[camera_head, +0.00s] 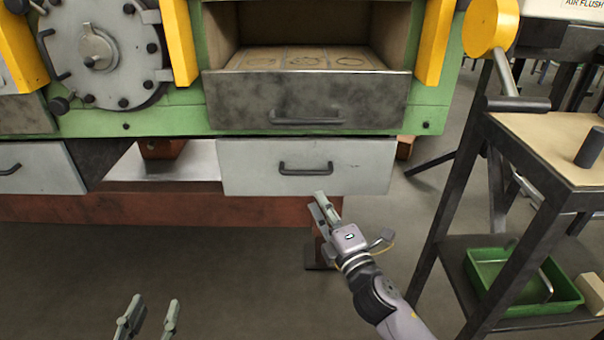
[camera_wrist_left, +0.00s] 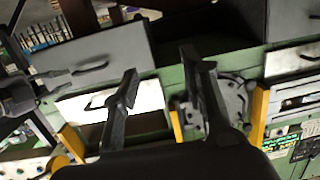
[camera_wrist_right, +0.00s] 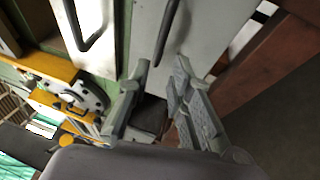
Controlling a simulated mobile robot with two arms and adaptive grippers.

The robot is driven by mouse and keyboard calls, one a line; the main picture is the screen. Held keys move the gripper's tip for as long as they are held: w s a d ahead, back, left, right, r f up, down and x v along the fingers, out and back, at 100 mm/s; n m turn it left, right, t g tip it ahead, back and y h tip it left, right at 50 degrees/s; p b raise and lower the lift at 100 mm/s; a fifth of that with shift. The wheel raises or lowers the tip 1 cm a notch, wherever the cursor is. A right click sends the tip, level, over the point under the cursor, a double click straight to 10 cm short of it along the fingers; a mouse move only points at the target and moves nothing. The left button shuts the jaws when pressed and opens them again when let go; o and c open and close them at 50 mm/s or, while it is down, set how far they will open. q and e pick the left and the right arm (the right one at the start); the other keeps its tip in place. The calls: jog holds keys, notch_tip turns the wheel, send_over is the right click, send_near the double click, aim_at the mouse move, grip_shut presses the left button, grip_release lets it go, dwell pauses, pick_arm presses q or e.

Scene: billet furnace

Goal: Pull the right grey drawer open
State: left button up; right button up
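The right grey drawer (camera_head: 245,174) is a light grey panel low on the green furnace, with a dark bar handle (camera_head: 306,170) across its middle. My right gripper (camera_head: 320,204) is just in front of and below the drawer's lower edge in the head view, apart from the handle. In the right wrist view its fingers (camera_wrist_right: 160,88) are open with nothing held, and the dark handle (camera_wrist_right: 168,32) lies ahead of them against the grey front. My left gripper (camera_head: 147,316) is open and empty, low over the floor, and its spread fingers show in the left wrist view (camera_wrist_left: 160,85).
A dark metal front (camera_head: 250,95) with its own handle is above the drawer. Another grey drawer (camera_head: 35,172) is at the left. A workbench (camera_head: 545,140) with a green tray (camera_head: 560,285) on its lower shelf stands at the right. The floor between is clear.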

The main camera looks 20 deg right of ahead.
aim_at(303, 171)
jog(key=shift+b+x, duration=0.55)
jog(key=shift+x, duration=4.95)
pick_arm(q)
jog(key=r+t, duration=0.2)
jog(key=r, duration=0.1)
jog(key=r+t+h, duration=0.1)
jog(key=r, duration=0.1)
jog(key=shift+w+d, duration=0.2)
jog(key=shift+d, duration=0.2)
pick_arm(e)
jog(key=shift+f, duration=0.1)
jog(key=shift+c, duration=0.6)
grip_shut()
